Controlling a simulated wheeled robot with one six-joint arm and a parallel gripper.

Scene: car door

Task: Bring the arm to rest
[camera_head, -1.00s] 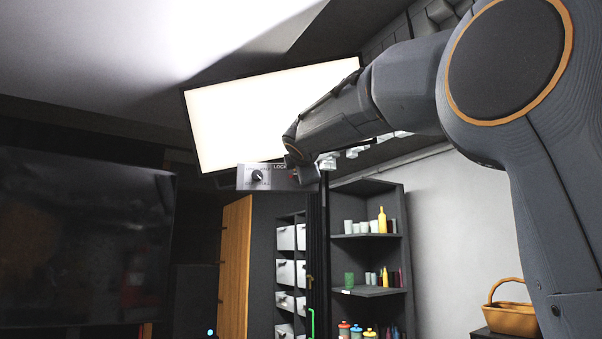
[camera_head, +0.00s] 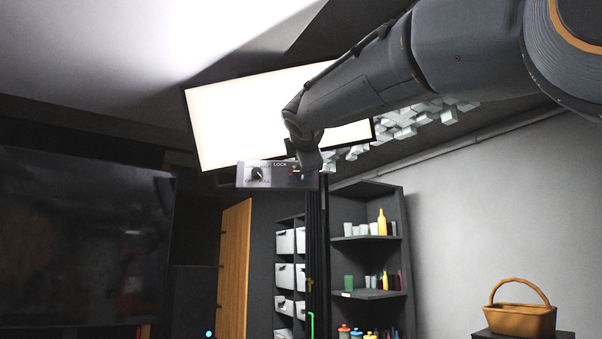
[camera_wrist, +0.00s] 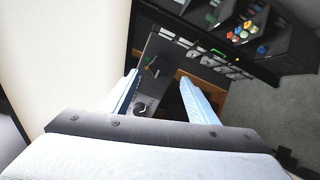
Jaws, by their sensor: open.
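My arm reaches in from the upper right in the head view. My gripper (camera_head: 308,160) hangs at its end, just in front of the right part of a small grey panel (camera_head: 245,182) marked LOCK with a round dark knob (camera_head: 257,173). In the wrist view my gripper (camera_wrist: 160,88) has its two pale fingers spread apart with nothing held between them. The panel (camera_wrist: 150,80) and its knob (camera_wrist: 140,108) show beyond and between the fingers. Whether the gripper touches the panel cannot be told.
A bright ceiling light panel (camera_head: 230,115) is behind the arm. A dark screen (camera_head: 80,240) stands at left. Shelves (camera_head: 370,240) with cups and bottles, and a basket (camera_head: 520,318) on a dark stand, are at right.

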